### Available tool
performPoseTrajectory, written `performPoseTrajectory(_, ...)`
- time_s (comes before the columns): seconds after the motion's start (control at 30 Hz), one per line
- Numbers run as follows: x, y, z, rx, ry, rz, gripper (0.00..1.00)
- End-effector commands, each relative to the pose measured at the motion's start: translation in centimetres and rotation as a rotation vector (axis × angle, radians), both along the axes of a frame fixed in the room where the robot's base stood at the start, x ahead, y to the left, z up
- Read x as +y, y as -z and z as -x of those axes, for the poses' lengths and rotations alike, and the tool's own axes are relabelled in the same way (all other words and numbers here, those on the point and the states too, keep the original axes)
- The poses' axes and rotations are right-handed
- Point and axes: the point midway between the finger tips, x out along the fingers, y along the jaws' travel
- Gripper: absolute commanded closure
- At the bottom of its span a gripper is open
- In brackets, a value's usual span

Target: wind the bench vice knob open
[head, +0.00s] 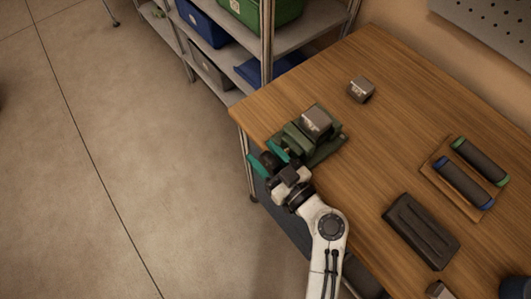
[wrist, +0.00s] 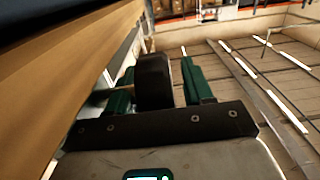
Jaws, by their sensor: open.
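The green bench vice (head: 296,138) sits at the near left edge of the wooden table, with a grey metal block (head: 317,120) at its top. Its black knob (wrist: 153,82) shows in the wrist view, upright between the two green fingers of my gripper (wrist: 160,85). The left finger is close beside the knob; a clear gap shows on its right. Whether the left finger touches it I cannot tell. In the head view my gripper (head: 267,160) is at the vice's outer end, just off the table edge, and its teal fingers are apart. The knob is hard to make out there.
On the wooden table (head: 385,115) lie another metal block (head: 361,89), a tray with two dark rolls (head: 468,179) and a dark case (head: 421,231). A shelf with bins (head: 240,40) stands behind the table's left corner. The floor at left is clear.

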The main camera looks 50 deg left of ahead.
Motion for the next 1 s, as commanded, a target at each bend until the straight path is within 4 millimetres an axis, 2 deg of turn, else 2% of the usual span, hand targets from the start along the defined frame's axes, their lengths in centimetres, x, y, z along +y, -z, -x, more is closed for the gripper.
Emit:
performPoseTrajectory(0.13, -0.01, 0.02, 0.02, 0.000, -0.001, 0.000, 0.50)
performPoseTrajectory(0.67, -0.04, 0.01, 0.02, 0.001, -0.001, 0.000, 1.00)
performPoseTrajectory(1.0, 0.08, -0.08, 0.11, 0.010, -0.004, 0.109, 1.00)
